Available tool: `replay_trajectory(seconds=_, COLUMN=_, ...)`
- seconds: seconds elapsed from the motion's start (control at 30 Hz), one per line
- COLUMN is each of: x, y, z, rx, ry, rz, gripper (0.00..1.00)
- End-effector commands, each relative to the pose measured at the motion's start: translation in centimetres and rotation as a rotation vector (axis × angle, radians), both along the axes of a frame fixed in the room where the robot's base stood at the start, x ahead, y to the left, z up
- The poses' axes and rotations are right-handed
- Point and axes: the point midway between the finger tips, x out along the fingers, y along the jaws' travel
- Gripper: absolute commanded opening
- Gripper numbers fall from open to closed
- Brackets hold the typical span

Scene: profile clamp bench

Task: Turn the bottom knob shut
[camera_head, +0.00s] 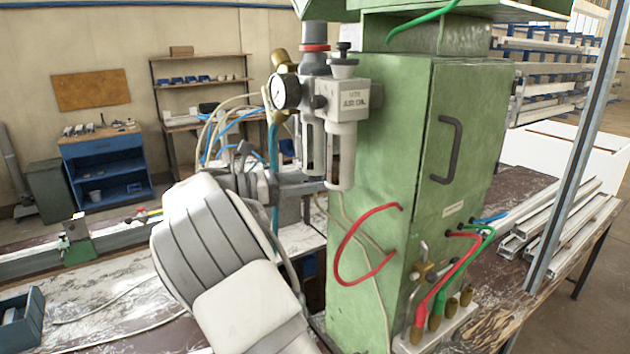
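A green cabinet (385,145) stands in the middle with an air unit on its left face. The air unit has a round gauge (286,91), a white block (345,97) marked "AIR OIL", a black top knob (343,48) and two hanging bowls. Small metal valve handles (420,268) sit low on the cabinet's right front, above a fitting block. I cannot tell which part is the bottom knob. My white arm fills the lower middle. My gripper (262,186) is partly visible beyond it, left of the bowls; its fingertips are mostly hidden, and contact is unclear.
Red and green hoses (462,268) loop at the cabinet's lower right, and a red hose (345,255) loops on its left face.

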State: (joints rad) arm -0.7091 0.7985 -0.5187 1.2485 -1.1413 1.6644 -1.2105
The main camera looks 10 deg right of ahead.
Motion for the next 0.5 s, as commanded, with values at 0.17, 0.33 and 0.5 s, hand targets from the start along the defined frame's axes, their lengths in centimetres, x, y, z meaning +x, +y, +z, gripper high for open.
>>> replay_trajectory(seconds=0.17, x=0.00, y=0.03, z=0.00, rx=0.000, ry=0.000, rz=0.000, gripper=0.30)
replay_trajectory(seconds=0.33, x=0.00, y=0.04, z=-0.01, rx=0.000, ry=0.000, rz=0.000, gripper=0.00)
replay_trajectory(seconds=0.5, x=0.00, y=0.05, z=-0.01, rx=0.000, ry=0.000, rz=0.000, gripper=0.00)
